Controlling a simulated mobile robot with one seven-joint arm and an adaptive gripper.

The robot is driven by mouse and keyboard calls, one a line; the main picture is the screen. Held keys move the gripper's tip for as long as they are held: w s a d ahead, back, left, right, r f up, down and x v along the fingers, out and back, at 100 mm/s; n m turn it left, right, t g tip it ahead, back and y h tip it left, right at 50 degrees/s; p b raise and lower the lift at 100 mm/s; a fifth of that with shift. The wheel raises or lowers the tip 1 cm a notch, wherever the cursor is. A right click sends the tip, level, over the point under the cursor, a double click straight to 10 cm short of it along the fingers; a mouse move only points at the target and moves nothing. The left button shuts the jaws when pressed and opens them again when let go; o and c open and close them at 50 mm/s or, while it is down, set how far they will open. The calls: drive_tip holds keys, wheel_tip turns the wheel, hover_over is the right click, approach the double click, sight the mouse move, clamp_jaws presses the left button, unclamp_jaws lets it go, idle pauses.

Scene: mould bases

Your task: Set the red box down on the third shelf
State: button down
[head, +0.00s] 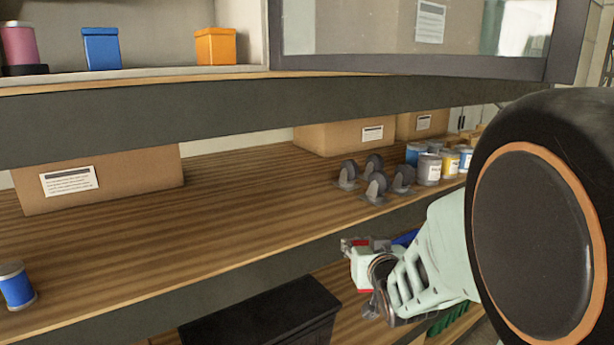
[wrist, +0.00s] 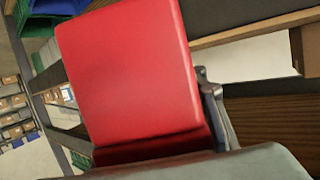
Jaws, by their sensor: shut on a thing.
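The red box (wrist: 128,70) fills much of the wrist view, tilted in the picture, with its lid edge towards the camera. My gripper (head: 364,262) is shut on it. One dark finger shows at the box's right side in the wrist view (wrist: 217,112). In the head view only small red patches show at my gripper, and the box is mostly hidden. My gripper is in front of the front edge of the wood-topped shelf (head: 190,238), to the right of the picture's middle. I cannot tell which shelf counts as the third.
The wooden shelf holds a cardboard box (head: 120,182) at left, a blue can (head: 16,287) at the front left, and casters (head: 375,187) and paint cans (head: 429,169) at right. Its middle is clear. A black box (head: 262,312) is on the level below. A dark beam (head: 220,112) runs above.

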drive_tip(key=shift+m+h, duration=0.4)
drive_tip(key=f, duration=0.1)
drive_tip(key=w+d+f, duration=0.1)
drive_tip(key=f, duration=0.3)
drive_tip(key=shift+w+d+f, duration=0.2)
drive_tip(key=shift+w+d, duration=0.1)
drive_tip(key=shift+w, duration=0.1)
drive_tip(key=shift+a+r, duration=0.2)
drive_tip(key=shift+r, duration=0.25)
